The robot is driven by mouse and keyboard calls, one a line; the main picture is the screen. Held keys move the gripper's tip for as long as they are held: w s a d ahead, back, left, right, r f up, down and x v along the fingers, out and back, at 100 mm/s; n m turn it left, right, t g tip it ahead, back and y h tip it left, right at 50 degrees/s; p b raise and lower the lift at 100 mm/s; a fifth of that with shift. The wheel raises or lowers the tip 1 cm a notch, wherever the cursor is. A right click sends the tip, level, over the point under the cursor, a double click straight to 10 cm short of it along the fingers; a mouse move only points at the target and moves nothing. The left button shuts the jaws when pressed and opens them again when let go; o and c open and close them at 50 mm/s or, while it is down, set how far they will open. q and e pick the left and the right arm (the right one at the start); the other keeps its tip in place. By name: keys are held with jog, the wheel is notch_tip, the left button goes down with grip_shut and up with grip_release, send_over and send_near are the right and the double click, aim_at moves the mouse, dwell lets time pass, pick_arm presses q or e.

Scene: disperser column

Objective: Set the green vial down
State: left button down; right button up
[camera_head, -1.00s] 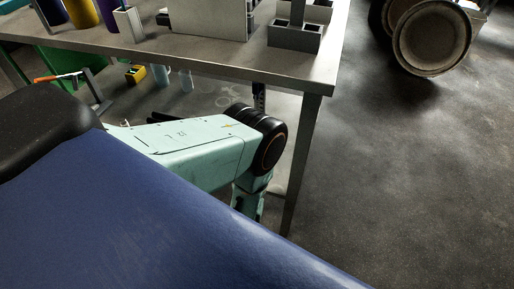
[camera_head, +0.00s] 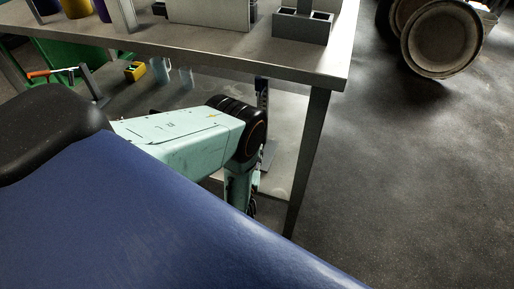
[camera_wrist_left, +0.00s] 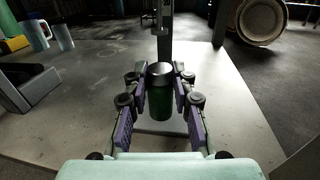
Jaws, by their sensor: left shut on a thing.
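The green vial (camera_wrist_left: 160,98) is upright in the left wrist view, with a dark grey cap. My left gripper (camera_wrist_left: 160,80) is shut on it, with a purple-padded finger on each side. The vial is over the grey lower shelf (camera_wrist_left: 90,113) of the workbench; I cannot tell whether its base touches the shelf. In the head view, my left arm reaches under the bench top, and its gripper and the vial are hidden. My right gripper is not in view.
The bench top (camera_head: 200,52) is above, with a grey block holder (camera_head: 302,28) on it. Pale cups (camera_wrist_left: 52,38) stand to the left on the lower shelf. A metal post (camera_wrist_left: 163,30) rises just beyond the vial. The shelf right of the vial is clear.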

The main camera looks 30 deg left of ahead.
pick_arm(q)
jog(key=b+x, duration=0.2)
jog(key=x, duration=0.3)
jog(key=shift+w+a+f, duration=0.15)
jog(key=shift+w+f, duration=0.05)
jog(key=shift+w, duration=0.1)
jog(key=shift+w+a+r, duration=0.1)
jog(key=shift+w+a, duration=0.1)
jog(key=shift+w, duration=0.3)
notch_tip(320, 180, down, 4)
jog(key=b, duration=0.3)
jog(key=shift+r, duration=0.3)
jog(key=c, duration=1.1)
grip_release()
